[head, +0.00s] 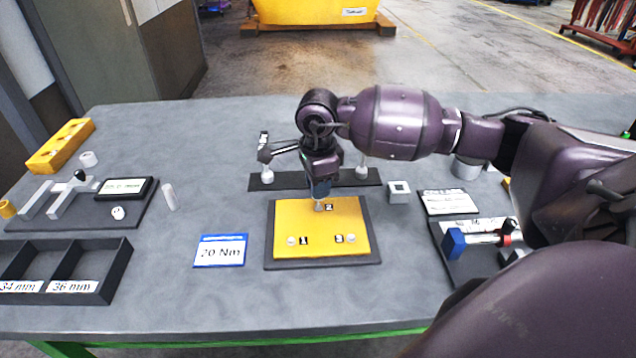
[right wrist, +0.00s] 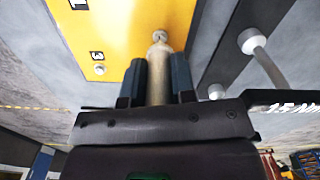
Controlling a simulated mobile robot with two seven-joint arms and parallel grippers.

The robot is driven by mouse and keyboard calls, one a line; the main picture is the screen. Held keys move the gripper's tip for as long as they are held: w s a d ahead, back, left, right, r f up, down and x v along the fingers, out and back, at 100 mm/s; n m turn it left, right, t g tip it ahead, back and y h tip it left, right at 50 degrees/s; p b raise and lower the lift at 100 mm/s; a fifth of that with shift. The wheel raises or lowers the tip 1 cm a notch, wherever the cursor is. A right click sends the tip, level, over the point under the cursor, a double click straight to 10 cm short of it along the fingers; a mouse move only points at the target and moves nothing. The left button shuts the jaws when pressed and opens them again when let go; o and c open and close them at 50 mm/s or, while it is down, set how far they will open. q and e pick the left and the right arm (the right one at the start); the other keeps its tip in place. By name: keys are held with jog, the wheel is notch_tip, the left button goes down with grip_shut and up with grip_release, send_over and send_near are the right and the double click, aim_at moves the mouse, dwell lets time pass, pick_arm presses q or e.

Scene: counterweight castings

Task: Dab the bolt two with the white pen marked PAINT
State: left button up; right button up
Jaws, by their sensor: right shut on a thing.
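The yellow plate (head: 290,222) lies on a dark base and carries numbered bolts. Bolt one (head: 291,241) and bolt three (head: 351,238) show clearly, with bolt three also in the right wrist view (right wrist: 100,70). My right gripper (head: 320,190) is above the "2" mark, pointing down. It is shut on a pale, slim pen-like cylinder (right wrist: 161,72), held between its blue fingers; no lettering on it is readable. The cylinder's far end is at bolt two's spot, which it mostly hides; I cannot tell whether they touch. My left gripper is out of view.
A wrench-like tool (head: 283,150) rests on a stand behind the plate. A white cylinder (head: 169,197) is at the left. A "20 Nm" card (head: 221,251) and dark bins (head: 125,262) are left of the plate; a tray with a blue-ended tool (head: 454,242) is at right.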

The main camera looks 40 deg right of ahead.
jog(key=shift+f, duration=0.1)
dwell(0.7)
dwell(0.7)
jog(key=shift+r, duration=0.6)
jog(key=shift+r+p, duration=0.55)
jog(key=shift+r, duration=0.5)
jog(key=shift+r+p, duration=0.55)
jog(key=shift+r, duration=0.9)
jog(key=shift+f, duration=0.1)
